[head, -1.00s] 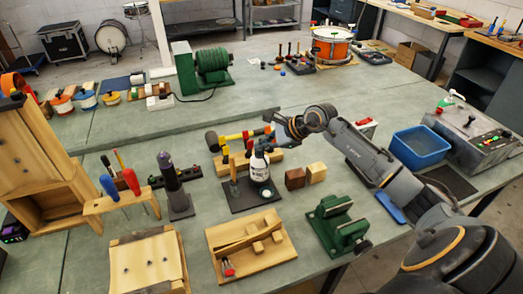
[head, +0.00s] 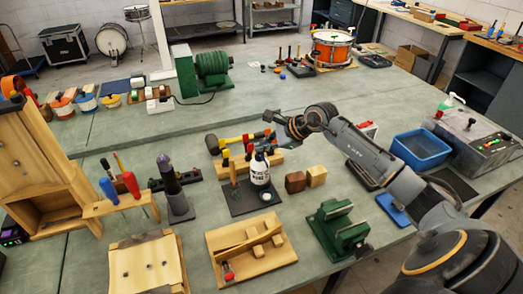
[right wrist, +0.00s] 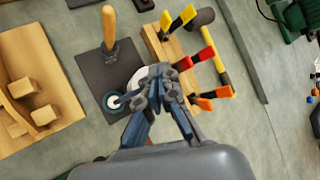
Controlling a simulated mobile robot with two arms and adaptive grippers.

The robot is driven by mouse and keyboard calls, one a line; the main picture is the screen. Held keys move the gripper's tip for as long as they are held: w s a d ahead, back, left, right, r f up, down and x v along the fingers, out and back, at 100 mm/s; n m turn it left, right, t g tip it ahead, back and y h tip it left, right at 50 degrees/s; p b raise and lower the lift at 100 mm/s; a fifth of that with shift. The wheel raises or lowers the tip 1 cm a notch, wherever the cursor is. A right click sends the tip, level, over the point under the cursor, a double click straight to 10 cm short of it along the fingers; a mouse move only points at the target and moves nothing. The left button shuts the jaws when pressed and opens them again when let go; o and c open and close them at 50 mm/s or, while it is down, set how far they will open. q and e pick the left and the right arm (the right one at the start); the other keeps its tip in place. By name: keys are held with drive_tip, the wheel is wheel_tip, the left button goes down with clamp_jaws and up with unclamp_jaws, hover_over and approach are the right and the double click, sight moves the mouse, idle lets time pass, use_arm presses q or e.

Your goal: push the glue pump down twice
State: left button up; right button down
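The white glue bottle (head: 260,174) with a dark label stands upright on a dark mat (head: 238,203). Its dark top is mostly hidden at my right fingertips. My right gripper (head: 268,142) is right above the bottle's top; I cannot tell whether it touches the pump. In the right wrist view, the fingers (right wrist: 162,75) come together, shut with nothing seen between them, and cover most of the white bottle (right wrist: 137,79). My left gripper is not in view.
A wooden-handled tool (head: 234,175) stands on the mat beside the bottle. A rack of clamps (head: 235,161) is behind it, two wooden blocks (head: 306,179) to its right.

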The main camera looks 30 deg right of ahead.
wheel_tip(320, 180, up, 5)
drive_tip(key=shift+r+p, duration=0.1)
drive_tip(key=shift+p, duration=0.95)
drive_tip(key=shift+d, duration=0.1)
